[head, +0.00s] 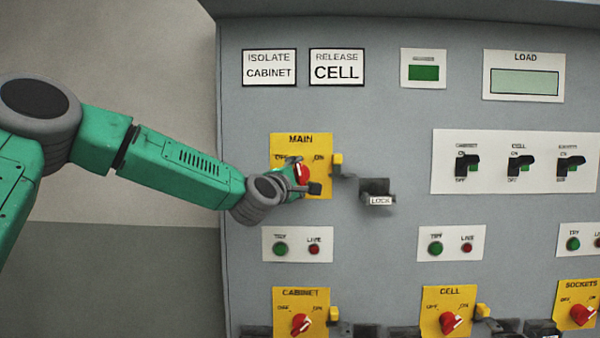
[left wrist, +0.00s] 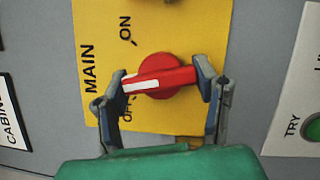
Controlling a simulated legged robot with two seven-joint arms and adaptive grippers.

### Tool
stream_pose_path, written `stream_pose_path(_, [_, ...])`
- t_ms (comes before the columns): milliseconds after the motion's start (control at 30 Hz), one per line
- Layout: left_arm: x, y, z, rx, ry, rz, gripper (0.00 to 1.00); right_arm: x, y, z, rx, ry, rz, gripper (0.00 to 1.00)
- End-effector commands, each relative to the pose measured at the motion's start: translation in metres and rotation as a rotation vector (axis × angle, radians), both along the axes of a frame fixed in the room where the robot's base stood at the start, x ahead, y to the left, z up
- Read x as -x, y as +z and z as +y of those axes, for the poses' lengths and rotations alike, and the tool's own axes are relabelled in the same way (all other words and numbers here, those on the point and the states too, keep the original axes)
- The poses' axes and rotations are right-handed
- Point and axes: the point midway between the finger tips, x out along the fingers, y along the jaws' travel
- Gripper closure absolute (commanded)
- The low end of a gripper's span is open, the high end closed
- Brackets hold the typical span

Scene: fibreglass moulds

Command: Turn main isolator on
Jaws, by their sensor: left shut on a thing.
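The main isolator is a red rotary knob (head: 303,173) on a yellow plate (head: 318,188) marked MAIN, OFF and ON, on the grey panel. In the left wrist view the red knob (left wrist: 172,76) has a white stripe on one end. The stripe points between OFF and ON, nearer OFF. My left gripper (head: 300,178) is at the knob and partly hides it in the head view. In the left wrist view its fingers (left wrist: 162,80) close on the two ends of the knob's handle. My right gripper is not in view.
A yellow block (head: 337,164) and a dark padlock with a LOCK tag (head: 380,200) sit right of the main plate. CABINET (head: 301,323), CELL (head: 450,322) and SOCKETS (head: 581,314) knobs are below. Toggle switches (head: 467,165) are at right. Open space lies left of the panel.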

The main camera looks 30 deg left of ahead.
Motion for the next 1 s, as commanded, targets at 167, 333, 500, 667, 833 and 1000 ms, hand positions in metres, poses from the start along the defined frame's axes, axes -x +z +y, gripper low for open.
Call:
stream_pose_path(167, [0.0,-0.002,-0.001,-0.144,-0.003,0.1,0.74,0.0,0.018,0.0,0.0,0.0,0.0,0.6])
stream_pose_path(333, [0.0,-0.001,-0.002,-0.283,-0.004,0.186,0.74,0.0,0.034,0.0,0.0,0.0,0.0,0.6])
stream_pose_path(500, [0.0,-0.002,-0.002,-0.422,-0.006,0.271,0.74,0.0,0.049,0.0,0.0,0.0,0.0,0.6])
stream_pose_path(667, [0.0,-0.003,-0.002,-0.549,-0.005,0.35,0.74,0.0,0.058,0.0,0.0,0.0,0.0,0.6])
stream_pose_path(833, [0.0,-0.005,-0.001,-0.67,-0.006,0.424,0.74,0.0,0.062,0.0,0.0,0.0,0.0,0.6])
stream_pose_path(1000, [0.0,-0.007,-0.001,-0.768,-0.007,0.485,0.74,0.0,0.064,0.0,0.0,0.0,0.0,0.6])
